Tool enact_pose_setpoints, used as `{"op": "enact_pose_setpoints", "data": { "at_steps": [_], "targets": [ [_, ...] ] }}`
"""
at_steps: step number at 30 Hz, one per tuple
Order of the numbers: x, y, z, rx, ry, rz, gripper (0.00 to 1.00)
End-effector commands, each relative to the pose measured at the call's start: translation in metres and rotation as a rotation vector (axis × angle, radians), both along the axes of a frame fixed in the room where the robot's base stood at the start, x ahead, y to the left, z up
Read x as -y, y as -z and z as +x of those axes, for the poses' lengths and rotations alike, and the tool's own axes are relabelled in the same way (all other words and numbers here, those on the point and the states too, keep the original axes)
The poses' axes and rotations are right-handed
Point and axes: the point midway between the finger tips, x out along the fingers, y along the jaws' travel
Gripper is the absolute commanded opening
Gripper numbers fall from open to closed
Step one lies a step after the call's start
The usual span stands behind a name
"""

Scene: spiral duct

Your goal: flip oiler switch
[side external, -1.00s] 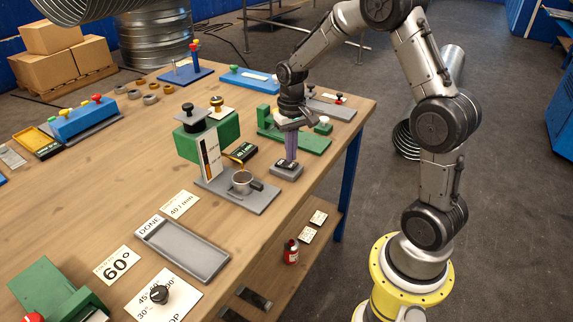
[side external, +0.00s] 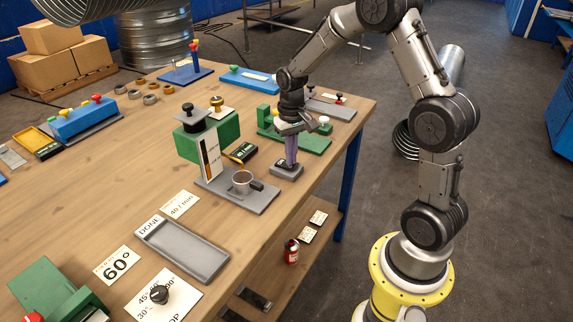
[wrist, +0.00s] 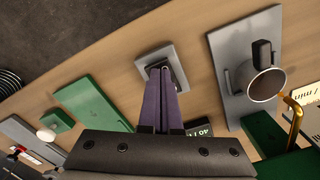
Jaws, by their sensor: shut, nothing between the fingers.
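The switch is a small grey box (side external: 287,175) with a dark rocker on top, near the table's right edge. It also shows in the wrist view as a grey square plate (wrist: 185,62). My gripper (side external: 289,166) has purple fingers, which are shut and empty. They point down at the dark top of the switch box, and their tips cover part of it in both views. Whether the tips touch the rocker, and which way it is tilted, I cannot tell. The green oiler unit (side external: 226,133) with a white level gauge (side external: 208,157) stands to the left of the switch.
A metal cup (side external: 242,182) stands on a grey plate (side external: 258,203) just left of the switch. A green fixture (side external: 300,143) lies behind it. A small dark "40" display (side external: 242,152) is close by. An empty grey tray (side external: 186,250) lies toward the front.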

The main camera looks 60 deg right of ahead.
Motion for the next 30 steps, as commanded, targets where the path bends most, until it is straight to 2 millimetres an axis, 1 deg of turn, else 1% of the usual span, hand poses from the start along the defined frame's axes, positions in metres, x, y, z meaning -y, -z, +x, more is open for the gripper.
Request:
{"op": "enact_pose_setpoints", "data": {
  "at_steps": [9, 13, 30],
  "targets": [
    [0.0, 0.005, 0.0, 0.0, 0.0, 0.0, 0.0],
    [0.0, 0.003, 0.0, 0.002, 0.0, -0.001, 0.0],
    [0.0, -0.038, 0.001, 0.004, 0.0, -0.001, 0.0]
  ]
}}
